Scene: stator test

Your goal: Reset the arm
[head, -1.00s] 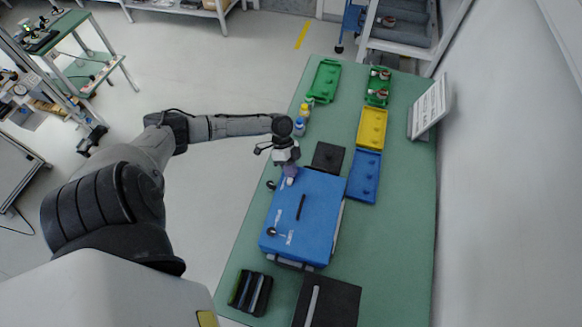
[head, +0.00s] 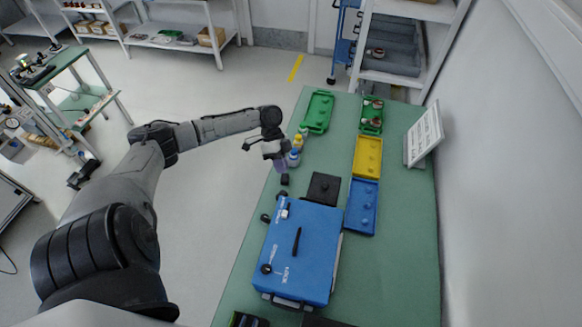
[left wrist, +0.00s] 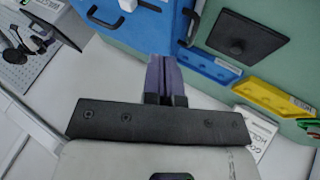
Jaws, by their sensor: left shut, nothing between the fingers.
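My left gripper (head: 281,167) is shut and empty at the left edge of the green table, just beyond the far left corner of the blue test box (head: 309,245). In the left wrist view its purple fingers (left wrist: 164,75) are closed together, with part of the blue box (left wrist: 155,30) behind them. My left arm reaches in from the left, bent at the elbow. My right gripper does not show in any view.
Small bottles (head: 294,157) stand close beside the left gripper. A black plate (head: 323,187), blue tray (head: 361,218), yellow tray (head: 367,157) and green trays (head: 319,111) lie farther back. A white sign (head: 424,136) stands at the right. The right side of the table is clear.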

